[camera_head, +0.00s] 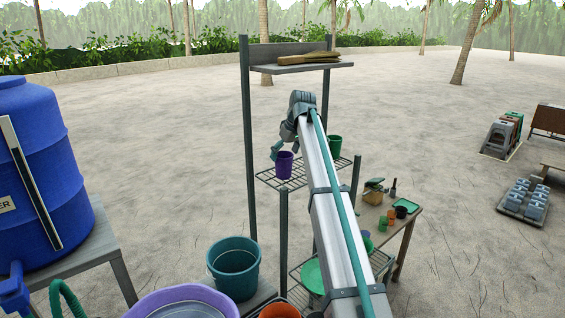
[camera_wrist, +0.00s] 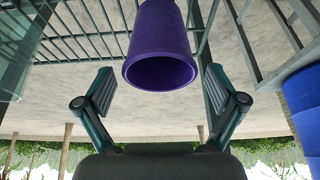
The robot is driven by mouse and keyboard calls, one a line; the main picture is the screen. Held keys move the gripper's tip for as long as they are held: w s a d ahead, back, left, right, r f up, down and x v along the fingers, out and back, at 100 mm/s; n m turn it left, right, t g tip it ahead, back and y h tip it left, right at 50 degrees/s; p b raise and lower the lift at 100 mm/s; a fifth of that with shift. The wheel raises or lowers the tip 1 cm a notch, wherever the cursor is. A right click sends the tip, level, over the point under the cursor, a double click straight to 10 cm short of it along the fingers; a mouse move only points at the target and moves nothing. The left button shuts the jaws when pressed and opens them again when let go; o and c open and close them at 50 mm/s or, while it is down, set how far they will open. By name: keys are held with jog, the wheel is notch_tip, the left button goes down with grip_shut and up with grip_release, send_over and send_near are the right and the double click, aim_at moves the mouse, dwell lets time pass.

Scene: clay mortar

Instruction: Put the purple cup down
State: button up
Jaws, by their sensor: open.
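The purple cup (camera_head: 284,165) stands upright on the wire shelf (camera_head: 268,181) of the rack in the head view. In the wrist view, which is upside down, the purple cup (camera_wrist: 160,45) shows its open mouth, and the wire shelf (camera_wrist: 75,45) lies behind it. My gripper (camera_head: 276,152) is beside the cup at its upper left in the head view. In the wrist view my gripper (camera_wrist: 160,88) is open, with one finger to each side of the cup and a visible gap on both sides.
A green cup (camera_head: 334,146) stands to the right on the rack, beyond my arm. Above is a top shelf (camera_head: 300,67) with a brown item. A blue tank (camera_head: 40,165) and a teal bucket (camera_head: 234,266) are at left. A wooden table (camera_head: 378,222) with small pots is at right.

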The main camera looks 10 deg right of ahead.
jog(key=b+v, duration=0.2)
jog(key=v, duration=0.6)
jog(key=shift+r, duration=0.3)
